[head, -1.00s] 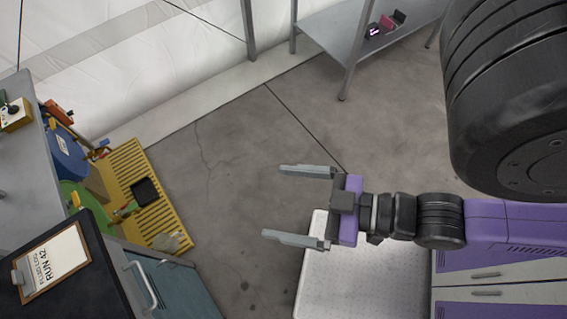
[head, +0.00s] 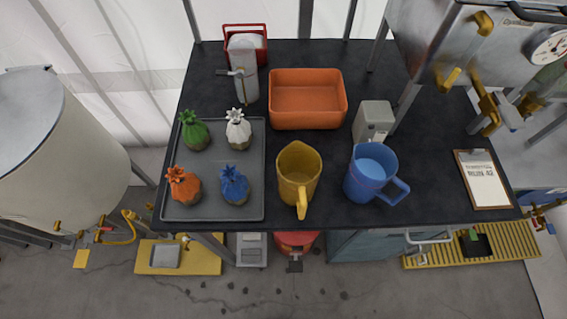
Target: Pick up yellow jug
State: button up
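The yellow jug (head: 298,172) stands upright on the black tabletop (head: 330,213), close to its front edge. Its open mouth faces up, and its handle points toward the front edge. A blue jug (head: 371,173) stands to its right with a gap between them. My gripper is not in the head view now, so its place relative to the yellow jug does not show.
A grey tray (head: 212,211) with several pineapple-shaped items lies left of the yellow jug. An orange bin (head: 307,98) sits behind it. A grey box (head: 373,121), a clipboard (head: 481,179) and a steel machine (head: 450,50) are to the right.

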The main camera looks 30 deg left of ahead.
aim_at(299, 167)
jog(key=u, duration=0.85)
jog(key=l+u, duration=0.15)
jog(key=u, duration=0.3)
jog(key=k+l+u, duration=0.15)
jog(key=u, duration=0.25)
jog(key=k+l+u, duration=0.1)
jog(key=u, duration=0.35)
